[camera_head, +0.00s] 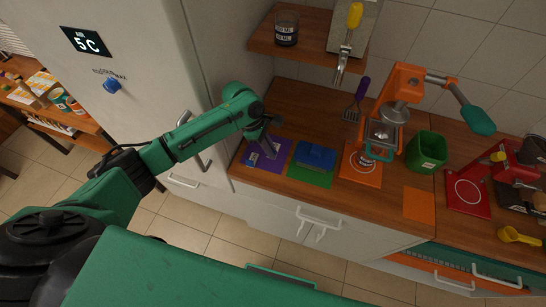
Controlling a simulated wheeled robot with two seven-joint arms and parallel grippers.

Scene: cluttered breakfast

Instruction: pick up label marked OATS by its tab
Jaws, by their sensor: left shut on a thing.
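My left gripper (268,150) reaches over the purple mat (279,160) on the wooden counter, pointing down. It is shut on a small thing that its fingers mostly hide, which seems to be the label. No OATS lettering is readable at this size. My right gripper is not in view.
Farther right stand an orange press (392,113), a green bin (427,151) and a red machine (478,180). A shelf (303,41) hangs above. The fridge (146,70) is at left.

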